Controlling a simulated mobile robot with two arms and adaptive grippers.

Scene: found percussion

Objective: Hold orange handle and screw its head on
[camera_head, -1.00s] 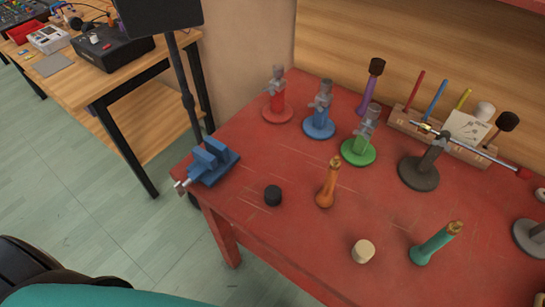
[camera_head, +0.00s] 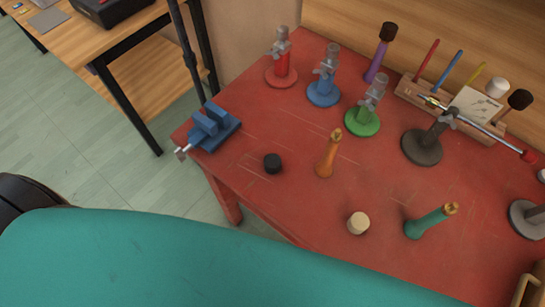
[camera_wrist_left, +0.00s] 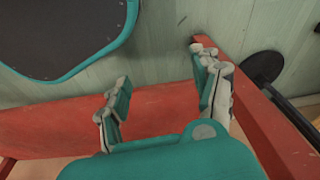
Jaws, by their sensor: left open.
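The orange handle (camera_head: 328,153) stands upright on the red table, with a bare brass-coloured threaded tip on top. A short black cylinder (camera_head: 272,163) lies to its left, and a cream cylinder (camera_head: 358,223) sits nearer the front edge. Both look like loose mallet heads; I cannot tell which belongs to the orange handle. A teal handle (camera_head: 430,222) with a similar bare tip leans to the right. My left gripper (camera_wrist_left: 161,74) is open and empty in the left wrist view, over the table's edge and the floor. My right gripper is not in view.
A blue vise (camera_head: 213,129) sits at the table's left corner. Red (camera_head: 281,77), blue (camera_head: 323,94) and green (camera_head: 362,124) clamp stands line the back. A dark stand (camera_head: 422,147) holds a rod before a wooden rack (camera_head: 405,92). The middle of the red table (camera_head: 300,200) is largely clear.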

